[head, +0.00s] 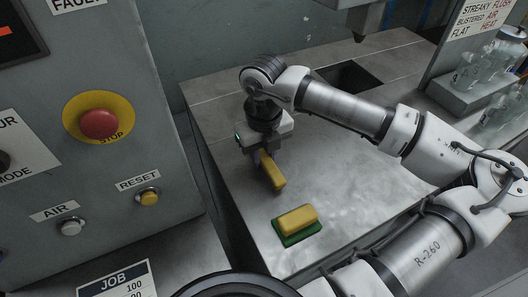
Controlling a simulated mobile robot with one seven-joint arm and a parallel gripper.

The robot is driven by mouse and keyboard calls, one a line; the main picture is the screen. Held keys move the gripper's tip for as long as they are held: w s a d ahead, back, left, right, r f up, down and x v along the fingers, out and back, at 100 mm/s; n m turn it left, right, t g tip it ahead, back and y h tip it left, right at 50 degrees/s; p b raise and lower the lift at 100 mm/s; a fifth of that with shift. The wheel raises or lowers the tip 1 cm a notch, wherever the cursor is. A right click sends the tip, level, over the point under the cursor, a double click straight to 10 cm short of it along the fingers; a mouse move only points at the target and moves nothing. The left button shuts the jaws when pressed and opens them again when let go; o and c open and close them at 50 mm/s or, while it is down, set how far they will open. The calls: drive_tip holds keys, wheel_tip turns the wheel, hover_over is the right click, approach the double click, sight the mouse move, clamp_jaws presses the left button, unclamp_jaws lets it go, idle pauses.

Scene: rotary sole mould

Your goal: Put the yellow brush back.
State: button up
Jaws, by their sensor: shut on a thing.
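My gripper (259,158) is at the left part of the metal table, pointing down. It is shut on a yellow block-shaped thing (272,174), which looks like the yellow brush and hangs tilted. Its bristles cannot be made out. I cannot tell whether its lower end touches the table. A second yellow block (298,218) lies on a green pad or base (286,239), nearer the front of the table and to the right of the held one. The gripper's fingers are partly hidden by the wrist.
A grey control panel (135,160) with a red stop button (99,124) stands at left. The metal table (375,185) is clear right of the blocks. A dark square opening (350,77) lies behind my arm. Glass jars (480,68) stand at far right.

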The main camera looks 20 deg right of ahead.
sight(264, 156)
drive_tip(key=o, duration=0.9)
drive_tip(key=shift+r, duration=0.15)
wheel_tip(264, 156, up, 12)
drive_tip(key=shift+f+b, duration=0.1)
drive_tip(key=shift+b, duration=1)
